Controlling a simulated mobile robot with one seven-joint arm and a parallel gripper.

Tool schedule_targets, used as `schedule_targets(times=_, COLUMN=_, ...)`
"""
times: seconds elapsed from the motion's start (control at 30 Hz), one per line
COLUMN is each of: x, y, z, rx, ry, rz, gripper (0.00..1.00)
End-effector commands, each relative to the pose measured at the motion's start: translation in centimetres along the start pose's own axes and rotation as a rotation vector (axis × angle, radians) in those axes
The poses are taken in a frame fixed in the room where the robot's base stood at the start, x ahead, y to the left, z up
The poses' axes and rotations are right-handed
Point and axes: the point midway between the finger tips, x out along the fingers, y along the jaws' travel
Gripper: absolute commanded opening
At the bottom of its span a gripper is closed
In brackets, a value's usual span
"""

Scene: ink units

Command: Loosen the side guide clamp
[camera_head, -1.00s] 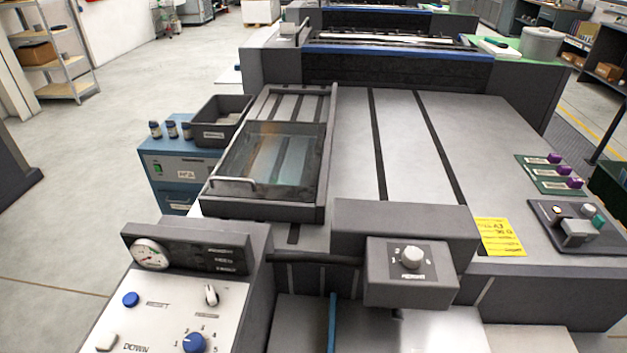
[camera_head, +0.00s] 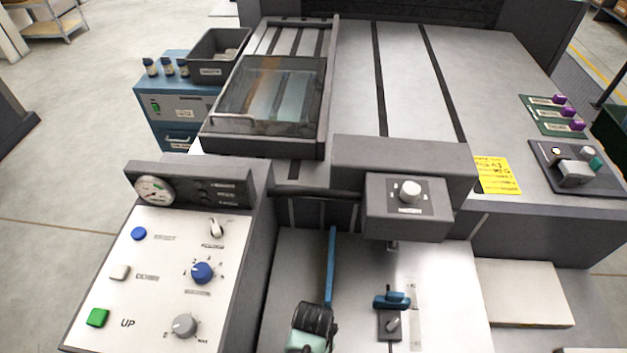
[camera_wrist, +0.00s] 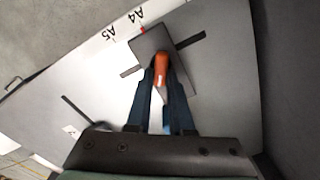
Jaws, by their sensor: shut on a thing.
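In the wrist view, my gripper (camera_wrist: 163,68) is shut on an orange lever (camera_wrist: 161,63), with one dark blue finger on each side. The lever stands on a grey clamp block (camera_wrist: 150,42). Dark slots run out from both sides of the block in a pale grey plate (camera_wrist: 105,82). The fingers hide the lower part of the lever. A white scale strip (camera_wrist: 85,50) with A4 and A5 marks and a red line runs beside the block. In the head view I cannot clearly make out the orange lever or the fingertips.
In the head view, a control panel (camera_head: 150,270) with knobs and buttons stands at the lower left. A grey box with a white knob (camera_head: 410,191) juts out at the centre. A blue-handled piece (camera_head: 392,300) stands below it. A clear-lidded tray (camera_head: 318,140) lies behind.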

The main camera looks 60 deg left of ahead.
Motion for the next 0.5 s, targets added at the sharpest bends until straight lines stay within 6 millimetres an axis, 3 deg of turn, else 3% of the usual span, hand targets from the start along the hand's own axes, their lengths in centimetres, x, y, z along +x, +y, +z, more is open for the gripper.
schedule_targets(times=0.5, x=-0.18, y=-0.32, z=0.10, rx=-0.483, ry=-0.001, rz=0.001, gripper=0.00)
